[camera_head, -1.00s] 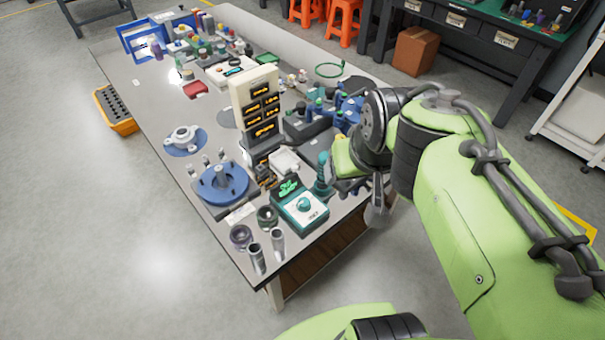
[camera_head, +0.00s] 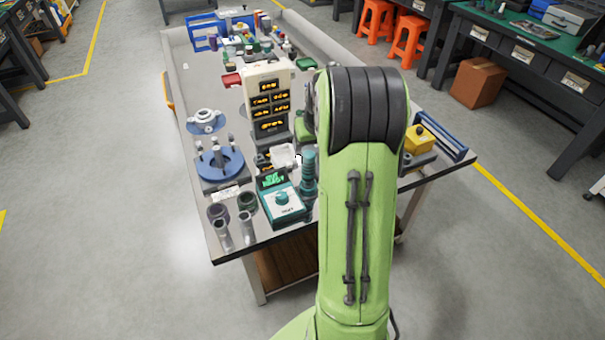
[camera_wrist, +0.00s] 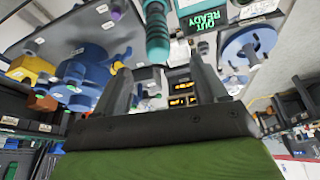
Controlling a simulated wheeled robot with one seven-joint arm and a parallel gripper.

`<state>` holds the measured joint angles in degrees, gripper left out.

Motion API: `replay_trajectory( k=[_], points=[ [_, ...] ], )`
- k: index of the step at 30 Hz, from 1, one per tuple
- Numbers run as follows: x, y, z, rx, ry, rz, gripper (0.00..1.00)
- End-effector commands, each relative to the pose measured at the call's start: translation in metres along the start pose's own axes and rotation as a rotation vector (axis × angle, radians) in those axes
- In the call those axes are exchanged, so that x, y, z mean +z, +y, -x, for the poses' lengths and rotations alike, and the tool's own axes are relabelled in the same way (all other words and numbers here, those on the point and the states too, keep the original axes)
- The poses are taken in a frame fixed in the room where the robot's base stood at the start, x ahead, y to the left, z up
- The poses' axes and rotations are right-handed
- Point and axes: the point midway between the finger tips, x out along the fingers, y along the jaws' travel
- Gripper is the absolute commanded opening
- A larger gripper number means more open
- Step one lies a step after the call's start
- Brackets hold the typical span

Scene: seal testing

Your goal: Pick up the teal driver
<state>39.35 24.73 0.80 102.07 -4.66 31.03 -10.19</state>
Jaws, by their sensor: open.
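The teal driver (camera_head: 309,172) has a ribbed handle and stands upright near the table's front edge, just right of a teal tester box (camera_head: 284,203). In the wrist view, which is tipped upside down, the ribbed teal handle (camera_wrist: 157,32) is at top centre, beyond the fingertips. My gripper (camera_wrist: 160,68) is open, with its two dark fingers spread and nothing between them. The driver is apart from the fingers. In the head view my green arm hides the gripper and part of the table beyond it.
A white and black display panel (camera_head: 269,97) stands behind the driver. A blue round fixture (camera_head: 219,165) and grey metal cylinders (camera_head: 247,229) are to the left. A yellow box (camera_head: 419,138) and a blue rack (camera_head: 438,135) are right of my arm. Floor in front is clear.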

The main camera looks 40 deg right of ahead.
Motion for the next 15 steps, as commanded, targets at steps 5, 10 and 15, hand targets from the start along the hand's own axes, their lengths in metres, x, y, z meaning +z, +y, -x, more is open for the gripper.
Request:
replay_trajectory(
  k=[5,10,15],
  points=[
    [0.002,-0.001,-0.049,-0.002,-0.003,0.001,0.72],
    [0.000,0.000,-0.072,0.000,0.000,0.001,0.72],
    [0.001,0.002,-0.101,-0.001,-0.002,0.001,0.72]
  ],
)
